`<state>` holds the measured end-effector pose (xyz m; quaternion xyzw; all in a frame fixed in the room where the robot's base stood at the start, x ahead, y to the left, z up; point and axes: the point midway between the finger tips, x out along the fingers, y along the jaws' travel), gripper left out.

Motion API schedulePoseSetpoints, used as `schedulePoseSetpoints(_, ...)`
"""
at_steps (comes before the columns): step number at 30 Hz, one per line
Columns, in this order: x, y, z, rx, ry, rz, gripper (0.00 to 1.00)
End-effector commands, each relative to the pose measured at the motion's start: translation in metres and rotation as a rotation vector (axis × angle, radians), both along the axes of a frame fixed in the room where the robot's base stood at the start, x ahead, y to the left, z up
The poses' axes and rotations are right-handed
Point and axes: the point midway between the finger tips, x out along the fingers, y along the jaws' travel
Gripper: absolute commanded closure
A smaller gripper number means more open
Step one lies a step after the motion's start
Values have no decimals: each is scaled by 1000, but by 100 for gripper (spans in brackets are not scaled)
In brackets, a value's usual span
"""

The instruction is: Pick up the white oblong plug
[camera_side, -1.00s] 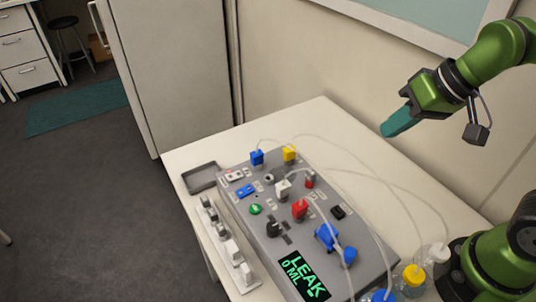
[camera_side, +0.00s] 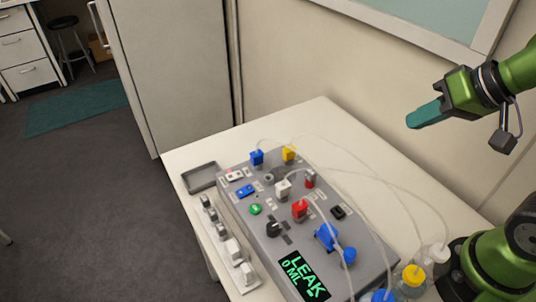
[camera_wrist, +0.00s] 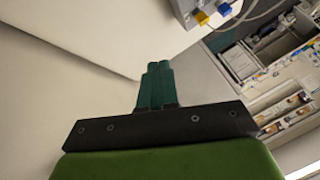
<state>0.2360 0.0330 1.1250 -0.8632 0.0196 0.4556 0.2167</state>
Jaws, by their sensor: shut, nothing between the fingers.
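My gripper (camera_side: 415,119) is up in the air at the right of the side view, to the right of and above the grey panel box. Its teal fingers are shut with nothing between them; they also show together in the wrist view (camera_wrist: 156,84). White pieces, a larger white plug (camera_side: 233,250) and another white plug (camera_side: 248,272), stand on the pale strip rack (camera_side: 222,257) left of the box. A white connector (camera_side: 283,188) with a tube stands on the panel. I cannot tell which of these is the oblong one.
The grey box (camera_side: 255,228) carries blue, yellow and red connectors, a black knob and a "LEAK 0 ML" display (camera_side: 304,276). Thin tubes arch over the table. Capped bottles (camera_side: 412,280) stand near my base. An empty grey tray (camera_side: 199,177) lies at the table's left.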

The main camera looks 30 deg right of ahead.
Motion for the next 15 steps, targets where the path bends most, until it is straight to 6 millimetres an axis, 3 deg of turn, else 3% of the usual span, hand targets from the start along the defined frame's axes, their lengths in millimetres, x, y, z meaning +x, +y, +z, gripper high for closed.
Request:
schedulePoseSetpoints(7, 0, 0, 0, 0, 0, 0, 100)
schedulePoseSetpoints(15, 0, 0, 0, 0, 0, 0, 60)
